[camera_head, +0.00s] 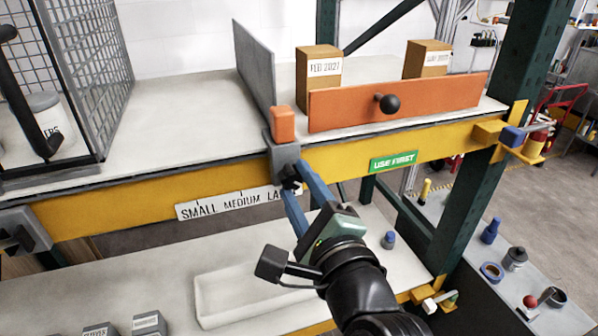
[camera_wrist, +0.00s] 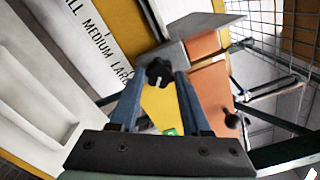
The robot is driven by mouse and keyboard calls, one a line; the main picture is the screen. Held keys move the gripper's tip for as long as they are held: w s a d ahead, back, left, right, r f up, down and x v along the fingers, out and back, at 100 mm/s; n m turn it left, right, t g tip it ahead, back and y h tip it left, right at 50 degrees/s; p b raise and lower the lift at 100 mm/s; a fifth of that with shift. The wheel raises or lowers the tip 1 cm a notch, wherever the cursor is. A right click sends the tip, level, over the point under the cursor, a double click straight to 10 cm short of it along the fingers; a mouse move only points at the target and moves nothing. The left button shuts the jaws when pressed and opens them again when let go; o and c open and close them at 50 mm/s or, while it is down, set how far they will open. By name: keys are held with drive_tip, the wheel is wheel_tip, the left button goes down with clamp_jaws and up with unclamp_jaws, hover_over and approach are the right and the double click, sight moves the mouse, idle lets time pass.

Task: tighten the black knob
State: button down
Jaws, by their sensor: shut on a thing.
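The black knob (camera_head: 290,182) is a small lobed knob on the front of the grey clamp (camera_head: 284,152) at the yellow shelf beam. In the wrist view the black knob (camera_wrist: 158,72) sits between the tips of the two blue fingers. My gripper (camera_head: 296,186) reaches up to it from below right and is shut on it; the wrist view shows my gripper (camera_wrist: 158,78) with one finger on each side. The fingers partly hide the knob in the head view. An orange block (camera_head: 282,124) tops the clamp, and a grey divider plate (camera_head: 256,68) rises behind it.
An orange panel (camera_head: 350,106) with a separate round black knob (camera_head: 387,104) stands right of the clamp, before two cardboard boxes (camera_head: 318,76). A wire cage (camera_head: 85,60) stands at left. A white tray (camera_head: 225,293) lies on the lower shelf. A green post (camera_head: 480,200) stands at right.

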drive_tip(key=shift+m+p, duration=0.85)
drive_tip(key=shift+m, duration=0.35)
drive_tip(key=shift+c, duration=1.8)
unclamp_jaws()
drive_tip(key=shift+s+f, duration=0.1)
drive_tip(key=shift+s, duration=0.05)
